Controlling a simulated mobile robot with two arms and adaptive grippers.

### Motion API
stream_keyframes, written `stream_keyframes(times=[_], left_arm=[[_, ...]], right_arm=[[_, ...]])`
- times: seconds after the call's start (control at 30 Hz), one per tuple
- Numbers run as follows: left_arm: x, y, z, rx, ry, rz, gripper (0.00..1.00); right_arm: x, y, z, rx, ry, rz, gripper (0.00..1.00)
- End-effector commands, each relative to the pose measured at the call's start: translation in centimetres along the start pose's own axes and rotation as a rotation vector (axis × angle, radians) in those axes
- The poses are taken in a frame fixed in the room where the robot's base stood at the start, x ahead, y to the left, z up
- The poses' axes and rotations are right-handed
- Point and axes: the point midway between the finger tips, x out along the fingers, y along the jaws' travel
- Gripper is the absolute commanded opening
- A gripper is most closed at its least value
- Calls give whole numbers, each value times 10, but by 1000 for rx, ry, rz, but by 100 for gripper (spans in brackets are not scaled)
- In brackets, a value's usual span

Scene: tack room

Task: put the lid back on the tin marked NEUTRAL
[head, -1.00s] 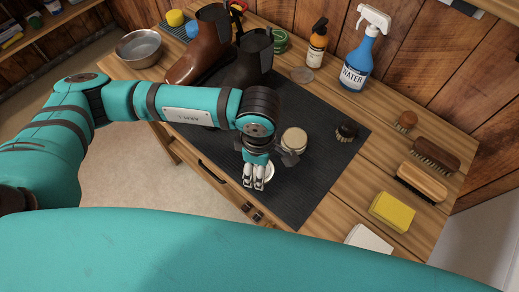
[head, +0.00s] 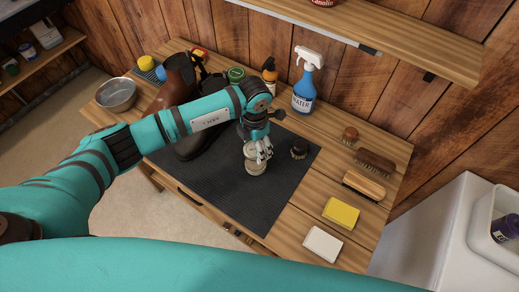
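A small round pale tin (head: 256,168) stands on the dark mat, left of the round dark brush. No marking on it can be read at this size. My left gripper (head: 262,154) is right above the tin, pointing down. Its pale fingers are closed around a light round lid (head: 251,151), which sits over the tin's top. The fingers partly hide the lid, and I cannot tell whether it touches the tin. My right gripper is out of view.
The dark mat (head: 225,190) has free room in front. A round brush (head: 299,148) stands close right of the tin. Boots (head: 180,75), partly behind my arm, a blue spray bottle (head: 304,92) and an amber bottle (head: 270,72) stand behind. A yellow sponge (head: 341,212) lies right.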

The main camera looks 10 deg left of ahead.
Motion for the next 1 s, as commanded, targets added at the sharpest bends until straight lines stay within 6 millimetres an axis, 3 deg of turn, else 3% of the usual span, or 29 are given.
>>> stream_keyframes(times=[0.3,1.0], left_arm=[[11,-1,0,2,-1,0,53],[46,-1,0,3,-1,0,53]], right_arm=[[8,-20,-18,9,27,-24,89],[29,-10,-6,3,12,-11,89]])
